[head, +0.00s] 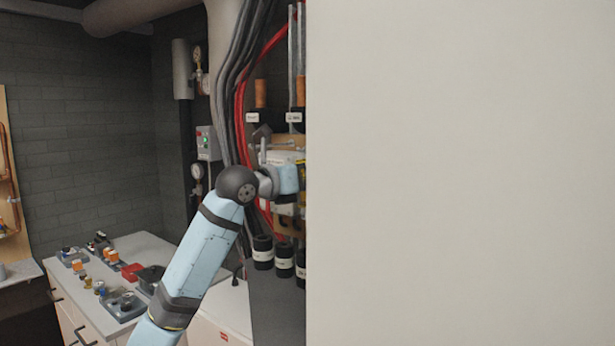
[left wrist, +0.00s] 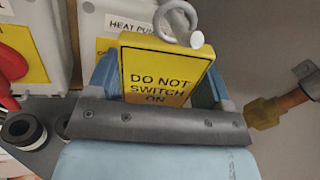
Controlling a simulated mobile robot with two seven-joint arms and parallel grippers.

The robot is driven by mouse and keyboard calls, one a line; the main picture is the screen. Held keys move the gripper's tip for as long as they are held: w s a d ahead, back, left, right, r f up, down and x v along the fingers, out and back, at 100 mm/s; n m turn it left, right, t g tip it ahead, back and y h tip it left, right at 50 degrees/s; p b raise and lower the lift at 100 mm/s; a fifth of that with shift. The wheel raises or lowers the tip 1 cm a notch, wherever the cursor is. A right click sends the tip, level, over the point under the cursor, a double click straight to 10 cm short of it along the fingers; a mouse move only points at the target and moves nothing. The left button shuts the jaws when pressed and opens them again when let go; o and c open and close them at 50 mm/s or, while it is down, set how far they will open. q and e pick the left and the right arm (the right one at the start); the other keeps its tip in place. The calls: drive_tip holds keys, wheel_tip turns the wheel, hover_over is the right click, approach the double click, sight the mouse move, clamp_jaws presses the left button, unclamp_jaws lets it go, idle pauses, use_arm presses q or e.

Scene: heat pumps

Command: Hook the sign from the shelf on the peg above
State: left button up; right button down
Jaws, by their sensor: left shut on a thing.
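The yellow sign (left wrist: 158,76), lettered "DO NOT SWITCH ON", is in the left wrist view, between the two blue fingers of my left gripper (left wrist: 160,86), which is shut on it. A light grey curved hook or ring (left wrist: 177,18) shows at the sign's top edge, close to a small round pale tip (left wrist: 196,39). I cannot tell whether the ring is around a peg. In the head view my left gripper (head: 291,176) is at the equipment panel, and the sign is mostly hidden there. The shelf is not clearly visible. My right gripper is in neither view.
A large pale panel (head: 460,170) blocks the right half of the head view. Black cables and red hoses (head: 240,100) run beside my left gripper. A copper pipe with a brass fitting (left wrist: 265,112) is right of it. A cabinet with small parts (head: 140,245) stands at lower left.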

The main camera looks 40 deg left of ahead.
use_arm(q)
drive_tip(key=o, duration=0.9)
drive_tip(key=shift+s, duration=0.1)
drive_tip(key=shift+s+a+f, duration=0.1)
drive_tip(key=shift+s, duration=0.2)
drive_tip(key=s+b, duration=0.1)
drive_tip(key=s, duration=0.3)
drive_tip(key=s+a+b, duration=0.1)
drive_tip(key=s+b, duration=0.1)
drive_tip(key=s, duration=0.2)
drive_tip(key=s+a+b, duration=0.1)
drive_tip(key=s+b, duration=0.1)
drive_tip(key=s, duration=0.3)
